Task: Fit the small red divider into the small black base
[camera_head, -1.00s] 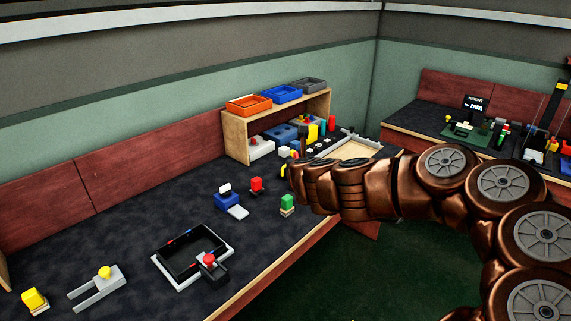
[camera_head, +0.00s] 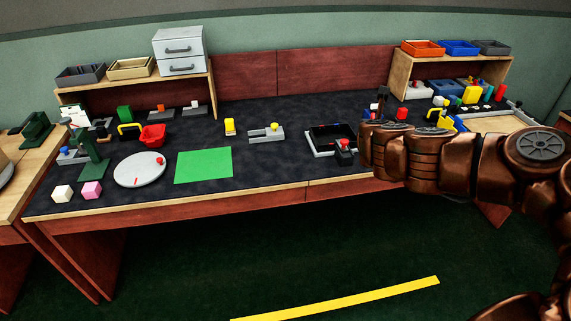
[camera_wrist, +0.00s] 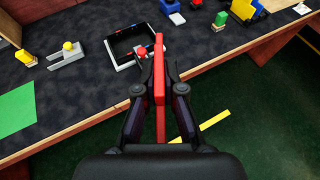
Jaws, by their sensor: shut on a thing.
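In the wrist view my gripper (camera_wrist: 160,78) is shut on a long, thin red divider (camera_wrist: 160,98), which stretches forward between the two fingers. An open black tray-like base (camera_wrist: 122,44), with small coloured marks along its rim and a pale frame around it, lies on the bench ahead and to the left. The divider's far end overlaps the base's right side in this view; I cannot tell its height above it. In the head view the black base (camera_head: 330,133) stands just left of my copper arm. The fingers and divider are not clear there.
A black block with a red knob (camera_head: 344,146) sits at the base's front corner. A grey fixture with a yellow knob (camera_head: 267,133) and a green mat (camera_head: 203,165) lie to the left. A shelf with trays (camera_head: 452,58) stands at back right. The bench's front edge is close.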

